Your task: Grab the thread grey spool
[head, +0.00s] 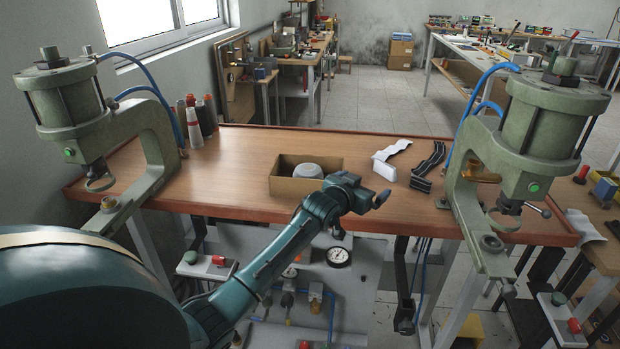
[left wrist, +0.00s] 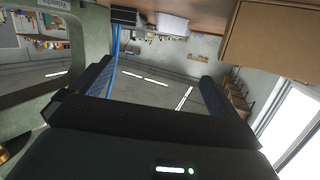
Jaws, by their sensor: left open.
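A pale grey cone-shaped thread spool (head: 194,128) stands upright at the back left of the wooden table, beside several darker spools (head: 207,114) with reddish tops. My left gripper (head: 381,199) is over the table's front edge, right of the cardboard box and well away from the spools. In the left wrist view my left gripper (left wrist: 155,75) has its fingers wide apart with nothing between them. The spools do not show in that view. My right gripper is not in view.
An open cardboard box (head: 292,188) holding a round grey item (head: 307,171) sits mid-table; its side shows in the left wrist view (left wrist: 275,40). A white item (head: 385,167) and black strips (head: 430,165) lie right. Green presses (head: 150,135) (head: 490,150) flank the table.

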